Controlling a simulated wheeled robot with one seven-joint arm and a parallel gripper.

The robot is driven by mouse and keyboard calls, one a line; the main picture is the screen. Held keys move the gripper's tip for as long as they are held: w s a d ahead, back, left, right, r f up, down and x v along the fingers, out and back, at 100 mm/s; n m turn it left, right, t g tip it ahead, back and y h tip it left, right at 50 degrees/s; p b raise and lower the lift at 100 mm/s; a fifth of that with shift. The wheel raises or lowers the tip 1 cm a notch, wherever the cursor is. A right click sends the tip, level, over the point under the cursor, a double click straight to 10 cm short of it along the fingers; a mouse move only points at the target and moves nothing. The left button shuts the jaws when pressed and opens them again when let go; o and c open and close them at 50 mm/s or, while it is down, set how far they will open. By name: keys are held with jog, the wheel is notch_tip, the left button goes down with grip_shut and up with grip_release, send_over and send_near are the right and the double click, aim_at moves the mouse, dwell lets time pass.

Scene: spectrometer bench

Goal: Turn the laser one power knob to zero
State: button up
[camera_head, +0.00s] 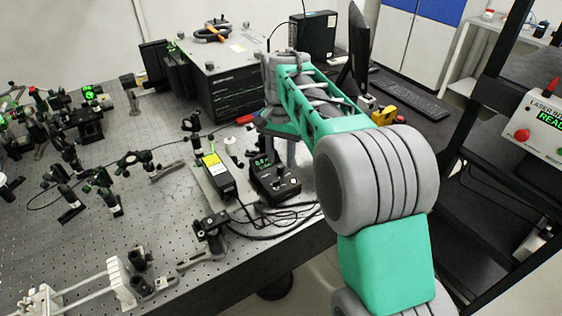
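A small black control box (275,186) with a lit green display (262,162) sits on the optical bench, near the centre of the view. It has knobs or switches on top, too small to tell apart, and no label can be read. A black laser head (214,180) with a yellow label lies just left of it. My teal and grey arm reaches in from the lower right, with its wrist above and behind the box.
Black cables (270,220) run from the box across the bench (110,245). Optical mounts (90,125) crowd the left. A large dark instrument (222,85), a monitor (358,50) and a keyboard (410,92) stand behind. A black rack (465,200) with a red-button panel (540,125) is at right.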

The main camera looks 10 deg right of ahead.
aim_at(281, 169)
jog(key=shift+f, duration=1.15)
grip_shut()
